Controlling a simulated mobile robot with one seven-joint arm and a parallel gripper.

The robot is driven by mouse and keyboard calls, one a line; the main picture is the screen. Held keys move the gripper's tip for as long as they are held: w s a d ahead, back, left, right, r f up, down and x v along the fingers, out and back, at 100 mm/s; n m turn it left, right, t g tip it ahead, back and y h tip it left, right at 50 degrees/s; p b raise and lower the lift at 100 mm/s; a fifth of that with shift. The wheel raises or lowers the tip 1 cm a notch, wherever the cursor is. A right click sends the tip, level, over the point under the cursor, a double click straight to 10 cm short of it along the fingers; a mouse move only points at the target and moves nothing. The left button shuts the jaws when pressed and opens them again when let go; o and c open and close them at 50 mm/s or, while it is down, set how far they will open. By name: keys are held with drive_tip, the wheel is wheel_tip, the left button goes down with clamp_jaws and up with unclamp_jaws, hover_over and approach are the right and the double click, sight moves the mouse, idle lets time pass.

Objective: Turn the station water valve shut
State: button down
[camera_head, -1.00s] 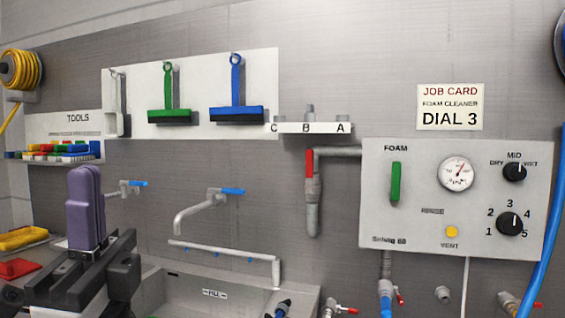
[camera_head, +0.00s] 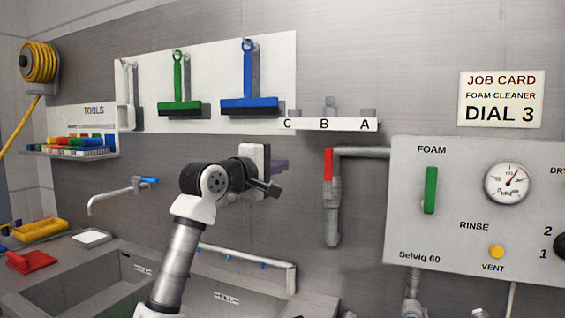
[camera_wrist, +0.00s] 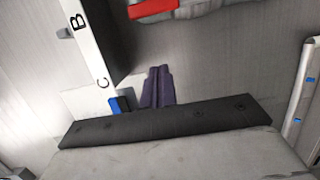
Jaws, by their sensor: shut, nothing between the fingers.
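The red valve lever (camera_head: 328,164) hangs straight down beside a grey pipe (camera_head: 333,215) left of the foam panel. The lever also shows at the top edge of the wrist view (camera_wrist: 152,9), partly cut off. My gripper (camera_head: 280,166) has purple fingers, partly hidden behind my wrist in the head view. It is left of the lever at about its height, apart from it in the picture. In the wrist view my gripper (camera_wrist: 158,72) has its fingers together and empty, pointing towards the lever with a gap between.
The foam panel (camera_head: 408,235) with its green handle (camera_head: 430,190) stands right of the pipe. A white shelf (camera_head: 352,125) lettered C, B, A juts out above the lever. A sink (camera_head: 75,285) and blue-handled tap (camera_head: 135,187) are at lower left.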

sight(328, 174)
drive_tip(key=w+d+p, duration=0.4)
drive_tip(key=w+d, duration=0.1)
drive_tip(key=d, duration=0.3)
idle(0.4)
